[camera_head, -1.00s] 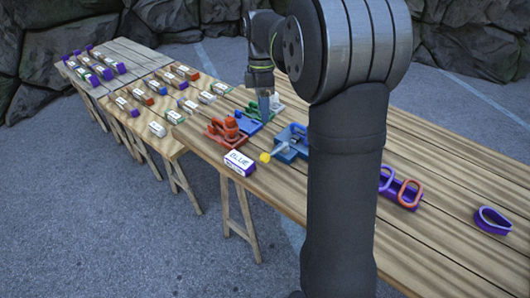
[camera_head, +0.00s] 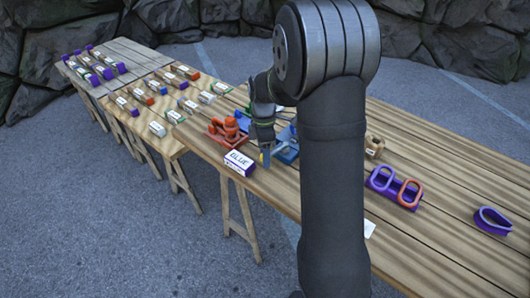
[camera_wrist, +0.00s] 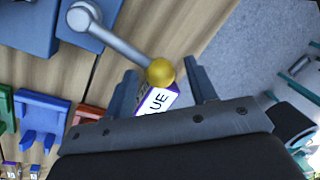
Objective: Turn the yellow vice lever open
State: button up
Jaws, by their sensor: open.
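The yellow-tipped vice lever (camera_wrist: 125,46) is a grey rod with a yellow ball (camera_wrist: 160,71) on its end. It runs from a round pivot on the blue vice (camera_wrist: 75,32). In the head view the blue vice (camera_head: 288,151) is partly hidden by my arm, and a little of the yellow ball (camera_head: 261,157) shows by my fingers. My gripper (camera_wrist: 163,77) is open, with one finger on each side of the ball in the wrist view. I cannot tell whether either finger touches it. My gripper also shows in the head view (camera_head: 266,158).
A white and purple box marked BLUE (camera_head: 239,163) stands close by at the table's front edge. A red vice (camera_head: 228,132) is to the left. A purple rack with oval rings (camera_head: 396,188) lies to the right. Bare planks (camera_head: 455,175) lie farther right.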

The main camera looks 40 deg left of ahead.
grip_shut()
